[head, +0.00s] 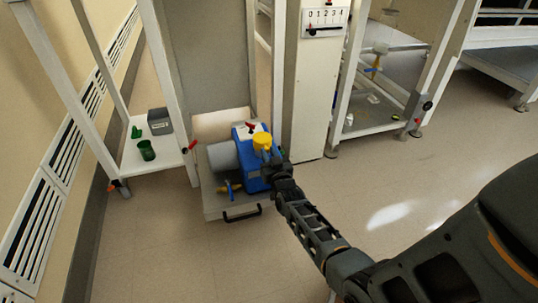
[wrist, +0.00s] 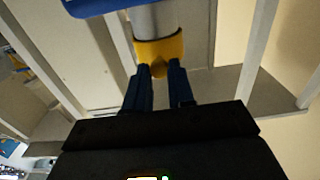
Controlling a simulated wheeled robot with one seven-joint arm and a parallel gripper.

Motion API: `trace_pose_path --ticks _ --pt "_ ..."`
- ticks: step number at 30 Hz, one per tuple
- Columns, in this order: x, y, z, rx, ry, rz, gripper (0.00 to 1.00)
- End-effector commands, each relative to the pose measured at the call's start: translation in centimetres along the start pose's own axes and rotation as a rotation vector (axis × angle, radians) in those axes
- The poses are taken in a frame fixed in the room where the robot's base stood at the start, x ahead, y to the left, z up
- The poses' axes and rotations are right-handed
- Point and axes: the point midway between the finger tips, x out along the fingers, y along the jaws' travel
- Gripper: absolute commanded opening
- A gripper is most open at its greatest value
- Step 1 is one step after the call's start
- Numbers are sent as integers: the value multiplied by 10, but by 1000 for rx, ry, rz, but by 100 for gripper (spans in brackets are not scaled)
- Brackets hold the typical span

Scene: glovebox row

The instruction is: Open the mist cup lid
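The mist cup lid is a yellow cap (head: 262,141) on top of the blue machine (head: 250,170) in the head view. In the wrist view the yellow lid (wrist: 160,50) sits at the end of a grey cylinder, with a small tab pointing toward me. My gripper (wrist: 160,72) has its two dark fingers on either side of this tab, close against it, and looks shut on it. In the head view my gripper (head: 277,162) is at the right side of the lid, and the fingertips are hard to make out.
The machine stands on a low grey base with a black handle (head: 242,214). A white post (head: 312,100) rises behind. The floor at front is clear.

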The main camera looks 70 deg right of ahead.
Motion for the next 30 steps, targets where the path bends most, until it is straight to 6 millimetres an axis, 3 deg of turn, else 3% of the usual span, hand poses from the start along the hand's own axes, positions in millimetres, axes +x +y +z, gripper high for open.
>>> trace_pose_path --ticks 6,20,30 --pt "0 0 0 0 0 0 0" --pt "0 0 -1 0 -2 0 0" --pt "3 0 -17 0 -72 2 0"
